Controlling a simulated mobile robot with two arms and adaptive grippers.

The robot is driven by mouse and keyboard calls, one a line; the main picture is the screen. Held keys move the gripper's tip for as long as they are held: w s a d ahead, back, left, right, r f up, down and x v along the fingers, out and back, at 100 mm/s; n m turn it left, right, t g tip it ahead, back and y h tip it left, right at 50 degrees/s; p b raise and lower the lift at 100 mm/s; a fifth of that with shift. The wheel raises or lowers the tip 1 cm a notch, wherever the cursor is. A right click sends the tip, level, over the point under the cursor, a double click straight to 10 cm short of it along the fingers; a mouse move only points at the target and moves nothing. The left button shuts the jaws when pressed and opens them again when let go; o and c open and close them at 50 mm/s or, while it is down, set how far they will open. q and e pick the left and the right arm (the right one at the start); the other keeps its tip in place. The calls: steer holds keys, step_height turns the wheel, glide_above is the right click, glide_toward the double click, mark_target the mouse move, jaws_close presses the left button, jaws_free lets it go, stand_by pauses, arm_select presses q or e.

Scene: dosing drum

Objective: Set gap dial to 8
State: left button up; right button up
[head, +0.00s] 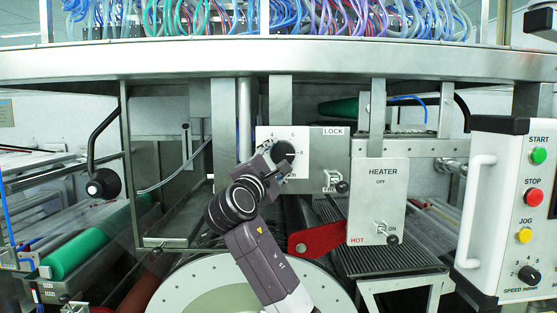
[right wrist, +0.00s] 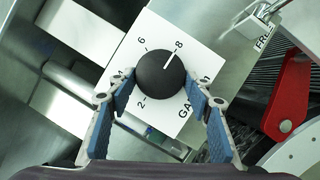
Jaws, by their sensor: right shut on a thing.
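The gap dial is a round black knob (right wrist: 158,78) on a square white plate (right wrist: 132,57). In the right wrist view the plate shows the numbers 2, 6 and 8 and part of the word GAP; other marks are hidden by my fingers. The knob's white pointer line is aimed at the 8. My right gripper (right wrist: 160,88) is shut on the knob, one blue-padded finger on each side. In the head view the knob (head: 284,151) shows beside my right gripper (head: 277,163). My left gripper is not in view.
A LOCK switch (head: 341,186) sits just right of the dial plate. A START/STOP control panel (head: 510,215) stands at far right.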

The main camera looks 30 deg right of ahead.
steer(key=shift+o, duration=0.2)
steer(key=o, duration=1.2)
steer(key=shift+c, duration=0.2)
steer(key=v, duration=1.2)
steer(key=shift+w, duration=0.1)
